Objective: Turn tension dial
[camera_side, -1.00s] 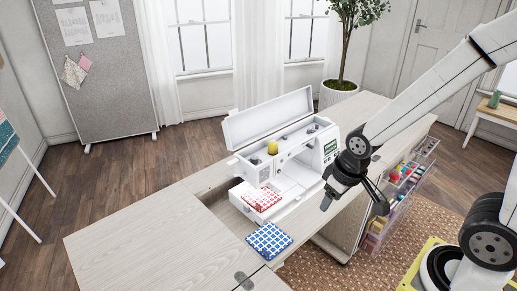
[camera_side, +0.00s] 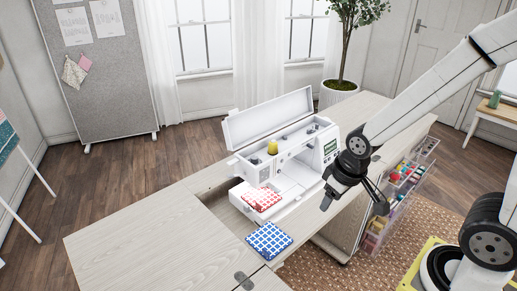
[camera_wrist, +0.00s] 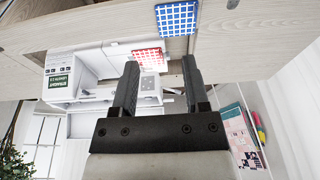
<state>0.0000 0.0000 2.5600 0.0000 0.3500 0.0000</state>
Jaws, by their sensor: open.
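The white sewing machine (camera_side: 299,179) stands in the cabinet with its top lid (camera_side: 268,118) raised. A yellow thread spool (camera_side: 272,147) sits in its open top. The tension dial is too small to tell for certain in either view. My gripper (camera_side: 350,203) hangs in front of the machine's right end, apart from it. In the wrist view my gripper (camera_wrist: 163,80) is open and empty, and the machine (camera_wrist: 90,75) shows upside down beyond and to the left of the fingers.
A red checked cloth (camera_side: 262,199) lies on the machine's bed. A blue checked cloth (camera_side: 269,240) lies on the cabinet top (camera_side: 130,236) at the front. Clear drawers (camera_side: 398,190) with sewing supplies stand open below the right side. The left cabinet top is clear.

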